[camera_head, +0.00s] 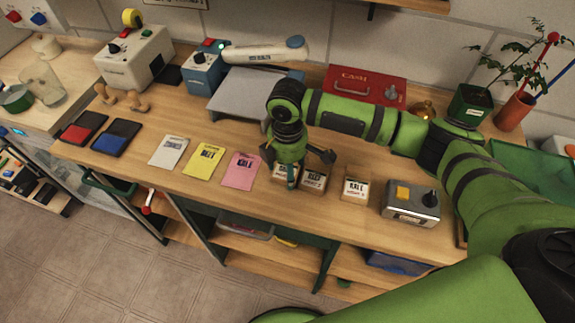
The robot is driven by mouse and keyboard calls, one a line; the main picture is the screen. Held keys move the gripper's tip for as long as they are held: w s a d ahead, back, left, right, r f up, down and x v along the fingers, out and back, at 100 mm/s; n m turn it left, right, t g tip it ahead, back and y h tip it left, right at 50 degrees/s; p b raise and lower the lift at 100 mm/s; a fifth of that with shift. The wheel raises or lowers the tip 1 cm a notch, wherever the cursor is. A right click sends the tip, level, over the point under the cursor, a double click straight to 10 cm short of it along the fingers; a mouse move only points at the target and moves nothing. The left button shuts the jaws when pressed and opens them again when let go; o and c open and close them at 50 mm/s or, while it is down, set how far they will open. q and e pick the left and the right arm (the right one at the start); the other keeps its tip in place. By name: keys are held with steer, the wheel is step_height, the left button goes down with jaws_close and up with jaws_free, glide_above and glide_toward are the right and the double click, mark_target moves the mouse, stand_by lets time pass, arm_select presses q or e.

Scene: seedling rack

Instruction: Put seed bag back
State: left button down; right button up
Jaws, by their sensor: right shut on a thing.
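My right gripper (291,178) points down over the wooden bench and is shut on a small pale seed bag (281,170), which it largely hides. A second pale seed bag (313,181) stands close beside it on the right, and a third (356,188), labelled KALE, stands farther right. To the left lie a white card (168,151), a yellow card (203,161) and a pink card (241,171), each with dark lettering. I cannot tell whether the held bag touches the bench. My left gripper is not in view.
A grey box with a yellow button (411,203) stands right of the bags. A grey platform scale (250,95), a red case (367,85) and a potted plant (470,103) stand behind. Red and blue pads (117,137) lie left. The front strip before the cards is clear.

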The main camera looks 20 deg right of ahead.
steer(key=o, duration=1.2)
step_height(320, 180, up, 12)
steer(key=b, duration=0.2)
steer(key=shift+r+b, duration=0.2)
steer(key=shift+b, duration=0.1)
